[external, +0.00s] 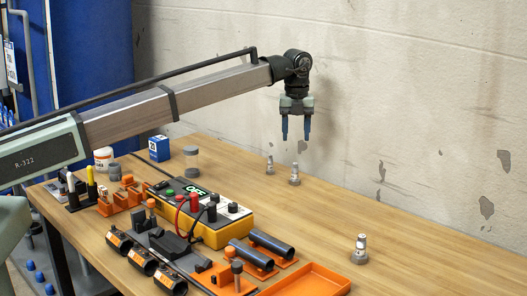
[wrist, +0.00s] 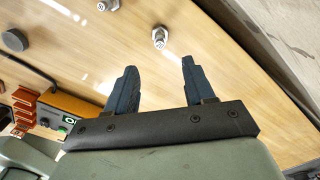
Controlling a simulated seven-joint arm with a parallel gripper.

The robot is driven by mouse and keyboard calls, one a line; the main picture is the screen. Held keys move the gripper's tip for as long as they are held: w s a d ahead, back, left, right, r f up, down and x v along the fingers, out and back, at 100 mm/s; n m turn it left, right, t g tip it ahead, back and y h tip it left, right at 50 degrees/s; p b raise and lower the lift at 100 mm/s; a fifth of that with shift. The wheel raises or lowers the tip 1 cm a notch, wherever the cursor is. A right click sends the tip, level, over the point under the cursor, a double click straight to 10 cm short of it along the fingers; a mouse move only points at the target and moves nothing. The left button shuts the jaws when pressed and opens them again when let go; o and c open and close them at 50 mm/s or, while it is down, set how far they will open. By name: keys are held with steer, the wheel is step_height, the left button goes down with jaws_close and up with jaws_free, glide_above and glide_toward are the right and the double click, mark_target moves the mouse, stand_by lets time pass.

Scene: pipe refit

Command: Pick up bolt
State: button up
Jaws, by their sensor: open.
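Several small silvery bolt-like pieces stand upright on the wooden table. Two are close together near the wall, a left one (external: 270,166) and a right one (external: 294,175); a third piece (external: 360,249) stands nearer the front right. My gripper (external: 296,138) points down above the pair, open and empty, clear of the table. In the wrist view, one bolt-like piece (wrist: 159,38) is beyond the gap between my open fingers (wrist: 158,66); another (wrist: 106,5) is cut by the top edge. I cannot tell which one is the bolt named.
A yellow meter box (external: 225,225) with leads stands mid-table, with dark pipes (external: 272,243) and an orange tray (external: 308,281) in front. A blue box (external: 159,148) and a grey-lidded jar (external: 191,161) stand at back left. The concrete wall (external: 420,120) borders the table. Table right of the meter box is mostly clear.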

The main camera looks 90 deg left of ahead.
steer(key=y, duration=0.2)
glide_toward(362, 237)
steer(key=shift+m, duration=0.4)
steer(key=f, duration=0.3)
steer(key=a+f, duration=0.1)
steer(key=f, duration=0.3)
steer(key=a+f, duration=0.1)
steer(key=f, duration=0.3)
steer(key=shift+f, duration=0.25)
steer(key=shift+c, duration=0.4)
jaws_close()
